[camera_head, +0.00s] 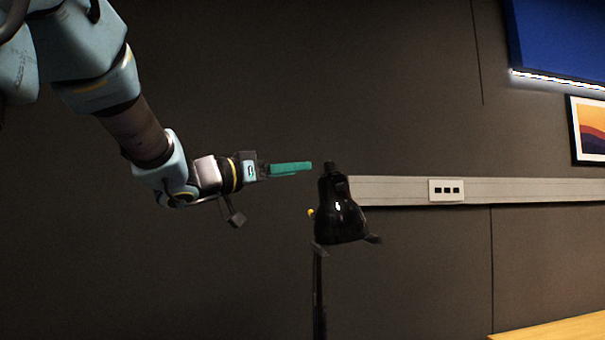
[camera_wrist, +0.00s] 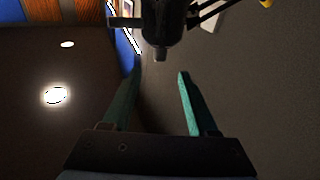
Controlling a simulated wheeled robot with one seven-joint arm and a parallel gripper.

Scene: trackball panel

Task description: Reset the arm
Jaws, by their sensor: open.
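My gripper (camera_head: 311,166) has teal fingers and reaches out level to the right at the end of my arm in the head view. In the wrist view, my gripper (camera_wrist: 158,78) shows its two fingers apart with nothing between them. A glossy black trackball panel device (camera_head: 342,210) stands on a thin dark post (camera_head: 319,290), just right of the fingertips. A small yellow part (camera_head: 310,212) shows on its left side. In the wrist view the black device (camera_wrist: 163,22) is at the top, beyond the fingertips. I cannot tell whether they touch it.
A pale wall rail (camera_head: 400,190) with a socket plate (camera_head: 446,190) runs along the dark wall behind. A wooden table (camera_head: 560,328) is at the lower right. A framed picture (camera_head: 590,130) hangs at the right. The space below my arm looks clear.

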